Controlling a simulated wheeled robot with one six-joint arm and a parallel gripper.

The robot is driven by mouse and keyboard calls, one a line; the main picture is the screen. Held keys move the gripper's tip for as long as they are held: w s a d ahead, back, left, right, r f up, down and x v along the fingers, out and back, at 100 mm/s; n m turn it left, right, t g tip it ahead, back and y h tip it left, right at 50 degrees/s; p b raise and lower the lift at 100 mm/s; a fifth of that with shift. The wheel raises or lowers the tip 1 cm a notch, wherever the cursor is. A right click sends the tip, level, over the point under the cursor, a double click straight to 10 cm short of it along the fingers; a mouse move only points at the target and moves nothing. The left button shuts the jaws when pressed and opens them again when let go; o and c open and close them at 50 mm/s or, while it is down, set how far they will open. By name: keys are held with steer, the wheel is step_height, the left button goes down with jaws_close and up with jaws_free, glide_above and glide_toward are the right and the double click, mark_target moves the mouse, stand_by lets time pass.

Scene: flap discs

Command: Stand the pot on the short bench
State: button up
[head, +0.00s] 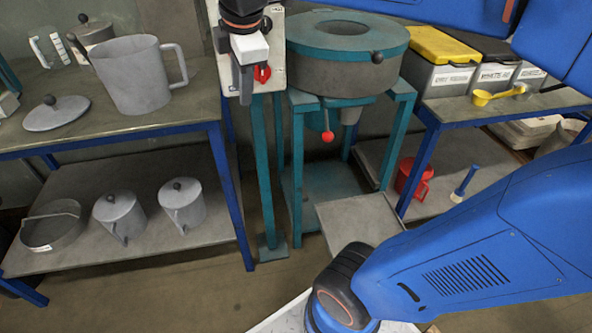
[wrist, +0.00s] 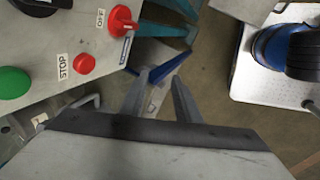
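A large grey open pot (head: 138,76) with a side handle stands upright on the left bench (head: 165,128). Its apparent lid (head: 57,114) lies beside it. Two smaller lidded pots (head: 119,216) (head: 182,206) are on the shelf below, and another lidded pot (head: 94,32) is behind. Which pot is meant cannot be told. A blue-legged bench (head: 440,112) is at right; which bench is the short one is unclear. My gripper (head: 245,90) is before the control box, right of and apart from the large pot. The wrist view shows its fingers (wrist: 158,80) parted and empty.
The control box (wrist: 65,50) with stop button and red switch is close to my gripper. A teal round machine (head: 345,60) stands between the benches. The right bench bears bins (head: 440,78) and a yellow scoop (head: 497,95). A shallow sieve (head: 52,226) is on the left lower shelf.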

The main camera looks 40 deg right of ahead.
steer(key=s+d+f+m, duration=0.1)
steer(key=s+f+m, duration=0.6)
steer(key=f+m, duration=0.1)
steer(key=s+d+f+m, duration=0.2)
steer(key=s+f+m, duration=0.5)
steer(key=f+m, duration=0.1)
steer(key=shift+s+d+f+y, duration=0.2)
steer(key=shift+s+d+y, duration=0.05)
steer(key=shift+d+y, duration=0.05)
steer(key=shift+d, duration=0.1)
